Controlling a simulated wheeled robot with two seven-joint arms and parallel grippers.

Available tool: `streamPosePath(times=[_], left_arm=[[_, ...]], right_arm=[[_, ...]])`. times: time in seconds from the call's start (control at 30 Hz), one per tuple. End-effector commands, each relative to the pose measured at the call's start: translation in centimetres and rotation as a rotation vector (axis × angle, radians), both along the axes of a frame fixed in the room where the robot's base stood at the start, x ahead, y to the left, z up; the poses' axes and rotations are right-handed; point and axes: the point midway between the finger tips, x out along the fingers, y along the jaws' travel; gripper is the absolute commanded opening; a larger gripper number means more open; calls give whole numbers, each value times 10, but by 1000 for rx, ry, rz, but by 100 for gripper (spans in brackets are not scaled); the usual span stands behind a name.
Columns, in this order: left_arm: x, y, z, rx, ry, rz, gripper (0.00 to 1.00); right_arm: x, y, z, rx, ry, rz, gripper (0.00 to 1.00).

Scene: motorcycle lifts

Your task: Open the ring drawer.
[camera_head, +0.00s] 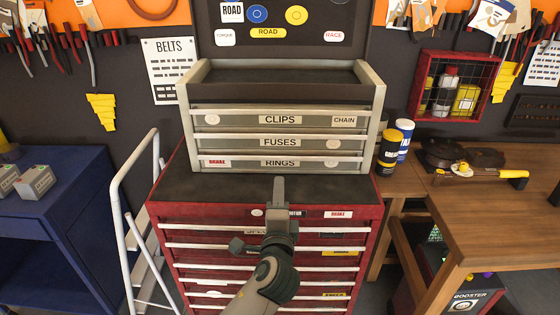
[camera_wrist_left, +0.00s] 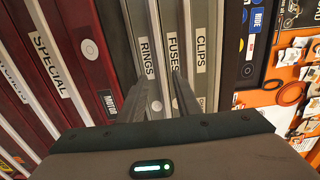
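The ring drawer (camera_head: 240,163), labelled RINGS, is the lowest drawer of the grey top chest in the head view. It is closed, with a pale handle strip along its top edge. In the left wrist view the RINGS drawer (camera_wrist_left: 147,57) appears sideways, beyond the fingers. My left gripper (camera_head: 279,184) is just in front of and below the RINGS label in the head view. In the left wrist view its two fingers (camera_wrist_left: 160,82) are apart with nothing held between them. Whether the fingertips touch the handle I cannot tell. My right gripper is not in view.
The closed FUSES drawer (camera_head: 240,143) and CLIPS drawer (camera_head: 235,120) lie above. The chest stands on a red cabinet (camera_head: 175,200). A white step ladder (camera_head: 117,210) stands left. Yellow and blue cans (camera_head: 390,150) stand close right, near a wooden bench (camera_head: 480,215).

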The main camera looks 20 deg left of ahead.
Motion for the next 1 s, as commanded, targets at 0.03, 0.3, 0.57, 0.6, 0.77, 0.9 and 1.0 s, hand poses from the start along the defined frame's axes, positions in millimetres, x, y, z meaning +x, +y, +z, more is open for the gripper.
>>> streamPosePath(times=[0.03,0.3,0.57,0.6,0.77,0.9,1.0], left_arm=[[9,3,3,4,0,1,30],[56,17,3,3,1,2,30],[99,29,3,2,1,2,30],[105,31,3,3,1,2,30],[121,35,1,2,1,1,30],[129,37,0,1,0,0,30],[130,38,0,0,0,0,30]], right_arm=[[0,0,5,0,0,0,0],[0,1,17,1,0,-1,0],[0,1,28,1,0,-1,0],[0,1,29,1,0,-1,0],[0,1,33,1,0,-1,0],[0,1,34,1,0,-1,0],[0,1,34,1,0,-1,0]])
